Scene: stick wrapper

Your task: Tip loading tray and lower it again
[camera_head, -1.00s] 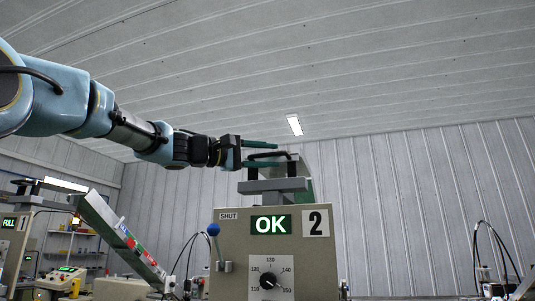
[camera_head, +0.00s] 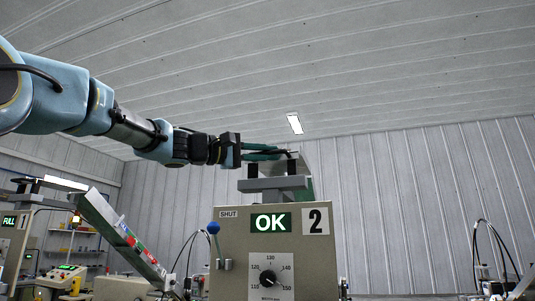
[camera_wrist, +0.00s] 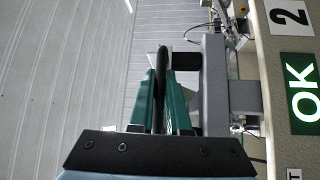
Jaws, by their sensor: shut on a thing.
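Machine 2 (camera_head: 275,240) stands in front of me with a green OK display (camera_head: 271,222). On its top sits a grey loading tray (camera_head: 272,184) with a black handle (camera_head: 292,167) on posts. The tray looks level in the head view. My gripper (camera_head: 274,153) reaches in from the left, its green fingers closed on the handle. In the wrist view the black handle (camera_wrist: 163,65) runs between the fingers (camera_wrist: 161,100), and the grey tray (camera_wrist: 213,90) lies just to their right. The fingers hide part of the handle in the head view.
A lever with a blue knob (camera_head: 213,228) stands at the machine's left, by the SHUT label. A slanted chute with coloured packs (camera_head: 125,235) rises further left, near machine 1 showing FULL (camera_head: 9,221). The space above the tray is clear.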

